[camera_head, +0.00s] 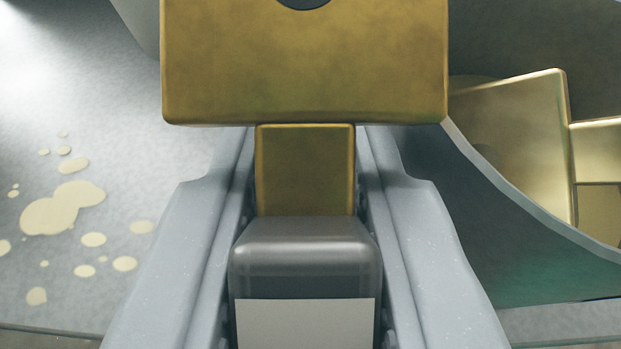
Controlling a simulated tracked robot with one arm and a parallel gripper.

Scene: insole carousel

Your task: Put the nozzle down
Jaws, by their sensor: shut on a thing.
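The nozzle (305,75) is a brass-coloured block with a narrower brass stem below it in the picture. A dark round opening shows at the top edge of the block. My gripper (305,170) is shut on the stem, with one grey finger on each side. The upper part of the block is cut off by the picture's edge. What lies under the block is hidden, so I cannot tell whether it touches anything.
A curved grey-green bin or tray wall (540,215) stands at the right. Behind it are more brass blocks (515,140). A grey surface (120,150) with cream splatters (62,208) lies at the left and is otherwise clear.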

